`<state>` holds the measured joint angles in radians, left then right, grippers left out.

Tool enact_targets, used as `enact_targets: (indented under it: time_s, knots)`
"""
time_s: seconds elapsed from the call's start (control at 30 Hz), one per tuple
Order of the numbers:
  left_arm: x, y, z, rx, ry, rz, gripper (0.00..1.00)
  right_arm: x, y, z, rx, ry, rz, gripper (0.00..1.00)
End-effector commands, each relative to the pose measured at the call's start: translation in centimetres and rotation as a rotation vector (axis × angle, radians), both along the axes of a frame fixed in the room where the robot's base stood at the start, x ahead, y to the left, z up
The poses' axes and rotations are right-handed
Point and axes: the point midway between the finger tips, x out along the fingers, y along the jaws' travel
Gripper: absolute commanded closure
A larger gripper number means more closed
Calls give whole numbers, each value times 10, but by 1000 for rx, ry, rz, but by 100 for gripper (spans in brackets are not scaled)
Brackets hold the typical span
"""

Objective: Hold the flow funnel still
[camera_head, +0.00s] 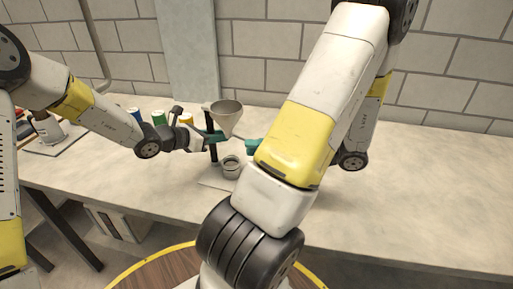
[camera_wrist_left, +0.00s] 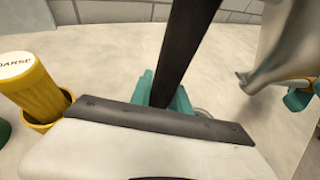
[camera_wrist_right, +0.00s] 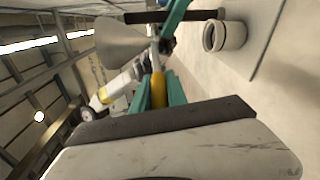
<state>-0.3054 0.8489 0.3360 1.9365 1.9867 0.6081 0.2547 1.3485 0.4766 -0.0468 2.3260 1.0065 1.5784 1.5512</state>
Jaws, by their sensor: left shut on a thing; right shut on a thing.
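The grey metal funnel (camera_head: 226,114) stands on a black post (camera_head: 213,150), its spout pointing down; it also shows in the left wrist view (camera_wrist_left: 283,55) and the right wrist view (camera_wrist_right: 122,44). My left gripper (camera_head: 211,137) is shut on the black post (camera_wrist_left: 186,45), beside the funnel. My right gripper (camera_head: 252,147) is shut on a yellow handle (camera_wrist_right: 158,90) by the spout. The handle is mostly hidden in the head view. A grey cup (camera_head: 231,166) sits below the spout and also shows in the right wrist view (camera_wrist_right: 226,37).
A yellow container labelled "COARSE" (camera_wrist_left: 32,88) stands left of the post in the left wrist view. Green (camera_head: 159,118) and blue (camera_head: 134,114) containers stand behind my left arm. My right arm covers the table's middle; the table (camera_head: 430,190) is clear at right.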

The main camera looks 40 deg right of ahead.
Motion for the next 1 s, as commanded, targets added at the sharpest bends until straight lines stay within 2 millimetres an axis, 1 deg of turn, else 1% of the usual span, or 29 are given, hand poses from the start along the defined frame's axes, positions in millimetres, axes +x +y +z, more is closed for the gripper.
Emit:
enact_targets:
  time_s: [0.13,0.3,0.4,0.73,0.77,0.83,0.87,1.0]
  knots:
    - [0,0,0,0,0,0,100,-1,5,0,2,3,-46,100]
    - [0,0,0,0,1,0,100,-2,15,0,4,3,-167,100]
    - [0,0,0,0,1,0,100,-2,19,-1,2,3,-210,100]
    - [0,0,0,1,1,0,100,-1,19,-1,-1,3,-226,100]
    - [0,0,0,1,1,0,100,-1,19,-1,-1,3,-226,76]
    - [0,0,0,1,0,0,100,-1,19,-1,-1,2,-226,62]
    - [0,0,0,1,0,0,100,-1,19,-1,-1,2,-226,59]
    - [0,0,0,1,0,0,100,-1,19,-1,-1,1,-225,59]
